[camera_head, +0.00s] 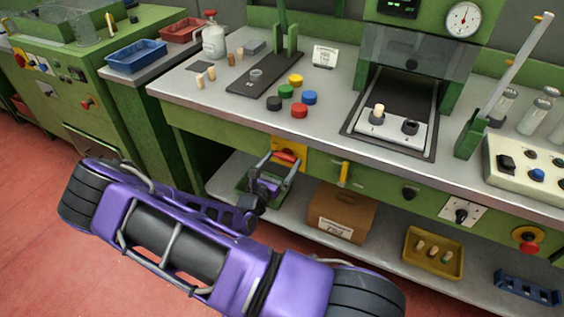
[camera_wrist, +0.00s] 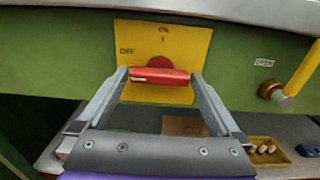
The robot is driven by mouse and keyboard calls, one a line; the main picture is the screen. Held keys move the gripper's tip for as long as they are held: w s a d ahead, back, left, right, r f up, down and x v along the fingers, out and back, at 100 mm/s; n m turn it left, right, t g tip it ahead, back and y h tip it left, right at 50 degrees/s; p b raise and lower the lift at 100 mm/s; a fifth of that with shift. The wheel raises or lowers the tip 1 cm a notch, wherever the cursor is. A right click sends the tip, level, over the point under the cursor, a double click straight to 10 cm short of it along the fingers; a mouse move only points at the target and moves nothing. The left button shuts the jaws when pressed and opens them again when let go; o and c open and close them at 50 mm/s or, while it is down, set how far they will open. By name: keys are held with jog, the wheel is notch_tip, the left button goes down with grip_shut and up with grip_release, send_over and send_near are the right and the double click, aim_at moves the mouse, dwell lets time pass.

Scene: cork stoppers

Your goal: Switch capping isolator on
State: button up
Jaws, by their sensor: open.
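The isolator is a yellow plate (camera_wrist: 140,55) on the green bench front, marked OFF at left and ON at top. It also shows in the head view (camera_head: 301,153). Its red handle (camera_wrist: 160,75) lies horizontally, with a pale mark at its left end on the OFF side. A red round hub sits behind the handle. My gripper (camera_wrist: 160,78) is open, with one finger at each end of the handle. I cannot tell whether the fingers touch it. In the head view my gripper (camera_head: 283,162) is in front of the plate, partly covering it.
Below, a shelf holds a cardboard box (camera_head: 341,212) and a yellow tray (camera_head: 408,262) with stoppers. The bench top (camera_head: 215,105) overhangs the plate.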

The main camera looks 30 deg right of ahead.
jog(key=c, duration=1.1)
jog(key=shift+o, duration=0.2)
jog(key=shift+d+m+p, duration=0.1)
jog(key=shift+m+p, duration=0.2)
jog(key=m+p, duration=0.1)
jog(key=m, duration=0.1)
jog(key=shift+r+m, duration=0.1)
jog(key=shift+m, duration=0.3)
jog(key=m+p, duration=0.2)
jog(key=m, duration=0.8)
jog(key=shift+m, duration=2.2)
